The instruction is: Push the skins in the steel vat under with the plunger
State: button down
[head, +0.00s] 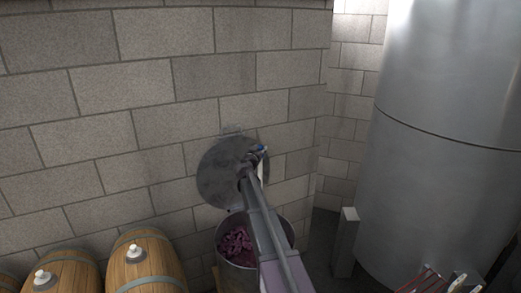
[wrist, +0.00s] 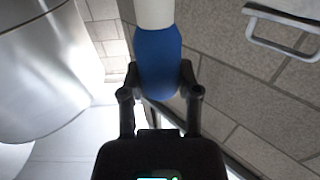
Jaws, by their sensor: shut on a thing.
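The steel vat (head: 224,262) stands at the foot of the block wall, low in the head view. Dark purple skins (head: 236,243) show inside it, partly covered by my arm. My gripper (head: 256,156) is above the vat, in front of the wall. In the wrist view my gripper (wrist: 159,82) is shut on a blue grip (wrist: 157,55) with a pale shaft beyond it, which I take for the plunger (wrist: 153,12). In the head view only a bit of blue and a pale strip of it show beside the gripper. The plunger's far end is hidden.
A round grey metal disc (head: 220,178) is against the wall behind my gripper. Wooden barrels (head: 146,268) stand at the lower left. A grey post (head: 346,238) and a large steel tank (head: 440,150) stand on the right. A metal handle (wrist: 282,22) shows in the wrist view.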

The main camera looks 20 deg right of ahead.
jog(key=shift+a+r, duration=0.1)
jog(key=a+r+p, duration=0.7)
jog(key=a+p, duration=0.1)
jog(key=a, duration=0.3)
jog(key=shift+s+a+r, duration=0.2)
jog(key=shift+a+r, duration=0.2)
jog(key=shift+f, duration=0.2)
notch_tip(320, 180, down, 9)
jog(key=b, duration=0.9)
jog(key=shift+r, duration=0.15)
notch_tip(320, 180, down, 11)
jog(key=b, duration=1.1)
dwell(1.0)
jog(key=shift+r, duration=0.1)
dwell(0.5)
